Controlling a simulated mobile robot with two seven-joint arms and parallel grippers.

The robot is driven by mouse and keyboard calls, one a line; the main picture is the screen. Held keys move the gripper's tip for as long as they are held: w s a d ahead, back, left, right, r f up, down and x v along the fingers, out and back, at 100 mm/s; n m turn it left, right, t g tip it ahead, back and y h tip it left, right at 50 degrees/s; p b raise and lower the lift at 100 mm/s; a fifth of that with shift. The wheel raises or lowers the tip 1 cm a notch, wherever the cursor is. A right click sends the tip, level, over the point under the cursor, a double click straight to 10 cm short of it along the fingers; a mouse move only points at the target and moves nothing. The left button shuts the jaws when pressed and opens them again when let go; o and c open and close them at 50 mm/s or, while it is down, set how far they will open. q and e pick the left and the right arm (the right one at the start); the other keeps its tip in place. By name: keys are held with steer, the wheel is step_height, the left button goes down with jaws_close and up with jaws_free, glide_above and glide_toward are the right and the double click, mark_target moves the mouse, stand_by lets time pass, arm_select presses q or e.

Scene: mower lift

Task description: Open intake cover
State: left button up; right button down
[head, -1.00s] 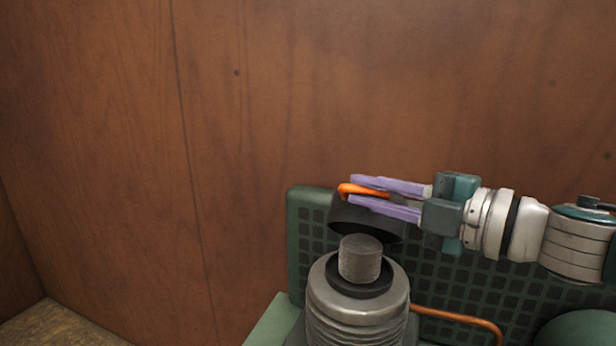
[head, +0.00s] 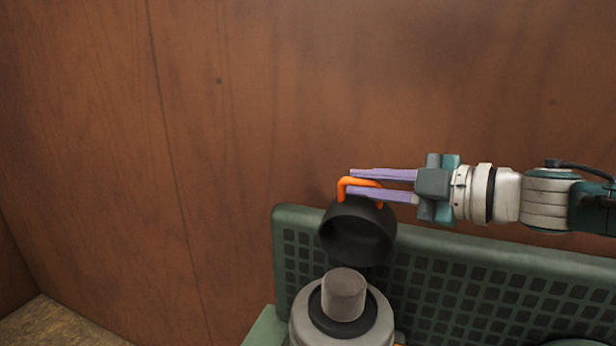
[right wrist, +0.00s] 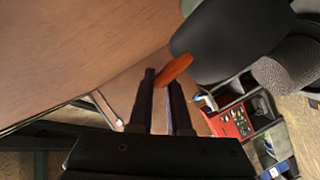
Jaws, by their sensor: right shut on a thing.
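The intake cover (head: 357,236) is a black round cap with an orange handle (head: 346,186). It hangs tilted above the intake, its dark hollow underside facing the head camera. The intake (head: 344,296) is a grey cylinder on a round body with a black ring. My right gripper (head: 350,181) comes in from the right, its purple fingers shut on the orange handle. In the right wrist view the fingers (right wrist: 160,88) meet the orange handle (right wrist: 175,69), with the black cover (right wrist: 232,38) beyond. My left gripper is not in view.
A green grille panel (head: 440,285) stands behind the intake. A brown wooden wall (head: 250,110) fills the background. The right wrist view shows a red box (right wrist: 230,122) on shelving in the distance. The space left of the cover is free.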

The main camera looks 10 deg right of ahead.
steer(key=shift+f, duration=0.15)
steer(key=c, duration=1.2)
jaws_free()
steer(key=shift+o, duration=0.2)
steer(key=shift+s, duration=0.1)
steer(key=v, duration=1)
steer(key=shift+b, duration=0.3)
